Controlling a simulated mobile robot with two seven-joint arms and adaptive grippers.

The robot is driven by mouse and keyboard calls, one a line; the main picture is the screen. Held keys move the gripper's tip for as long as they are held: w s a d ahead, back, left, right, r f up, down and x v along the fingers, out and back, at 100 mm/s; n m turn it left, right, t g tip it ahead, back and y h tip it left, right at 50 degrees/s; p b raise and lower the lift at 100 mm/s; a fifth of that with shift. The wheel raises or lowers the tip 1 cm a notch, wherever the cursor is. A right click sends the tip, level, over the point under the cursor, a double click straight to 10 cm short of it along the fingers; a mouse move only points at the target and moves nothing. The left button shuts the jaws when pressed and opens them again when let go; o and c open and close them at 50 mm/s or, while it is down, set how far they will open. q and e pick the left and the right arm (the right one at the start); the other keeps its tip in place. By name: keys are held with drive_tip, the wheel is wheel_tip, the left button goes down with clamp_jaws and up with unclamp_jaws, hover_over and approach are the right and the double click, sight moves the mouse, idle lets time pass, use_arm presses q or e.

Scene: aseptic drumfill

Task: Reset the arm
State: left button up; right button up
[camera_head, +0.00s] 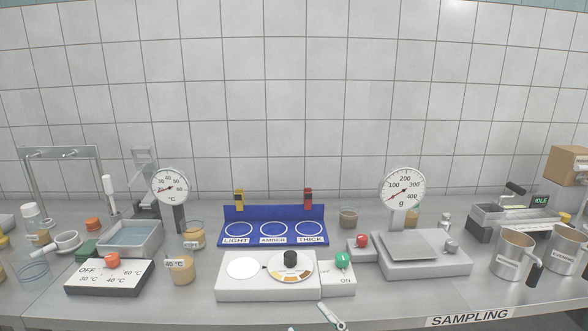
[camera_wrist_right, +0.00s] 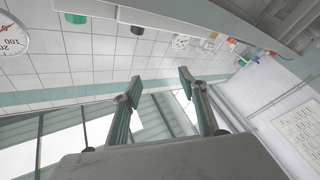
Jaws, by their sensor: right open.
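My right gripper (camera_wrist_right: 160,82) shows in the right wrist view. Its two fingers are spread apart with nothing between them. The tiled wall and ceiling fill much of the tilted view behind it, and no bench object is near the fingertips. In the head view, a small grey jointed part (camera_head: 332,316) pokes in at the bottom edge, probably a gripper tip of mine; the rest is cut off. My left gripper cannot be made out in either view.
The front edge by the SAMPLING label (camera_head: 470,317) is clear.

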drive_tip(key=s+d+f+m+g+h, duration=0.2)
drive_tip(key=s+d+f, duration=0.3)
drive_tip(key=f, duration=0.5)
drive_tip(key=s+d+f+m+g+h, duration=0.2)
drive_tip(key=s+d+f+m+h, duration=0.2)
drive_tip(key=f, duration=0.6)
drive_tip(key=s+d+f+m+g+h, duration=0.2)
drive_tip(key=s+d+f+m+h, duration=0.1)
drive_tip(key=s+d+f, duration=0.4)
wheel_tip(320, 180, down, 4)
drive_tip(key=shift+s+r+g, duration=0.1)
drive_tip(key=shift+s+g, duration=0.3)
drive_tip(key=shift+s, duration=0.25)
